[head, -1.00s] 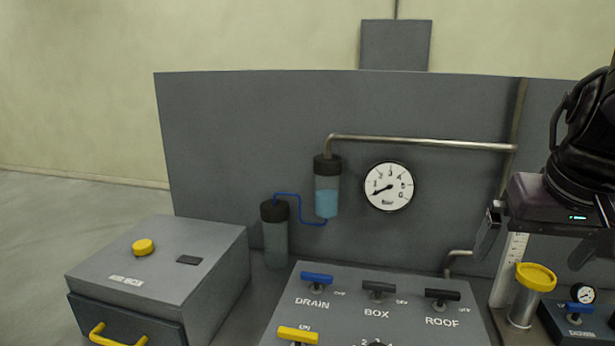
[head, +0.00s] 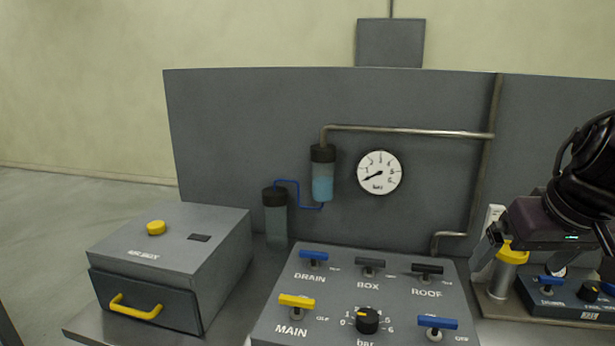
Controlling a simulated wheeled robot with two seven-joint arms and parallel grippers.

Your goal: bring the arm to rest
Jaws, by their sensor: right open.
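My right gripper (head: 543,250) is at the right of the head view, its jaws apart and pointing down. It is empty as far as I can see. It hangs in front of the yellow-topped post (head: 508,262) and partly hides it; I cannot tell whether they touch. My left gripper is not in view.
The valve panel (head: 290,270) with blue, black and yellow handles and a black knob (head: 367,320) stands at front middle. A grey box (head: 175,250) with a yellow-handled drawer is at left. A gauge (head: 380,172) and pipe (head: 410,131) are on the upright plate. A small blue-handled panel (head: 565,307) is at right.

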